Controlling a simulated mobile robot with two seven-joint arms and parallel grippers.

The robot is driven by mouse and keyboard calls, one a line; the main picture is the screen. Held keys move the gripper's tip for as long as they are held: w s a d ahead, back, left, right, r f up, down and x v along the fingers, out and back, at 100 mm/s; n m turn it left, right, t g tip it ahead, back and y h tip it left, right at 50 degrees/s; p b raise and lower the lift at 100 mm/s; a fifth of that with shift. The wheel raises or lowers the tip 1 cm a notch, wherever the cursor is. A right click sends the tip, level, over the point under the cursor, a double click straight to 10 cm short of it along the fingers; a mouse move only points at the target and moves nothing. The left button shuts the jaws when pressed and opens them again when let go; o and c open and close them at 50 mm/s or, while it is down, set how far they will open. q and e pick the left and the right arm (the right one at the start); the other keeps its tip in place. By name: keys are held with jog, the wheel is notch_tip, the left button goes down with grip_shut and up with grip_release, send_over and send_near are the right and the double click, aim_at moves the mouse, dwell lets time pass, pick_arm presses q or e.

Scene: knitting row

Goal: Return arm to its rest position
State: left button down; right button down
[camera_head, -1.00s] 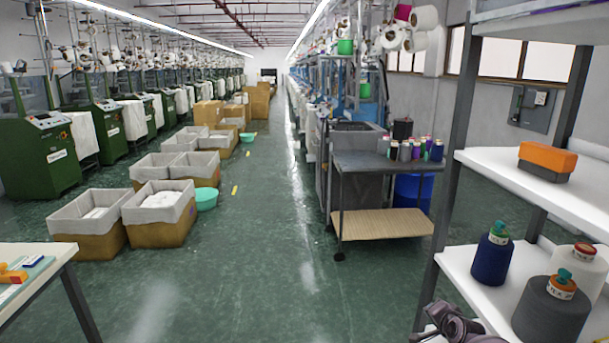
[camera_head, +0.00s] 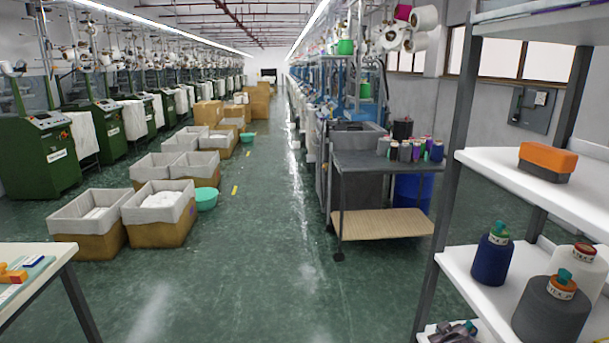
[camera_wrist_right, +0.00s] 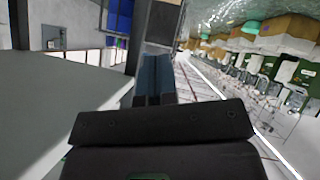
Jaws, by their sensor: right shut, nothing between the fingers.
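My right gripper (camera_wrist_right: 153,82) shows in the right wrist view with its two fingers together and nothing between them. In the head view only a small dark part of my right arm (camera_head: 455,331) shows at the bottom edge, by the lower part of the shelf rack. The rack's white shelf (camera_head: 462,262) is just above and to the right of it. My left gripper is not in either view.
A navy yarn cone (camera_head: 492,256), a grey cone (camera_head: 551,312) and a white cone (camera_head: 574,262) stand on the rack. An orange and dark block (camera_head: 547,161) lies on the shelf above. A cart (camera_head: 385,163) stands beyond. The green floor (camera_head: 270,260) is clear.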

jog(key=s+a+f+y, duration=0.1)
jog(key=s+a+f, duration=0.1)
jog(key=s, duration=0.3)
jog(key=s+a+f, duration=0.2)
jog(key=s+f, duration=0.1)
jog(key=s, duration=0.3)
jog(key=s+a+r, duration=0.2)
jog(key=s, duration=0.7)
jog(key=s+a+r+m, duration=0.1)
jog(key=s+a+r, duration=0.1)
jog(key=s, duration=0.7)
jog(key=s+a+r+m, duration=0.1)
jog(key=s+a+r, duration=0.1)
jog(key=s, duration=0.7)
jog(key=shift+a+y, duration=0.25)
jog(key=shift+y, duration=0.05)
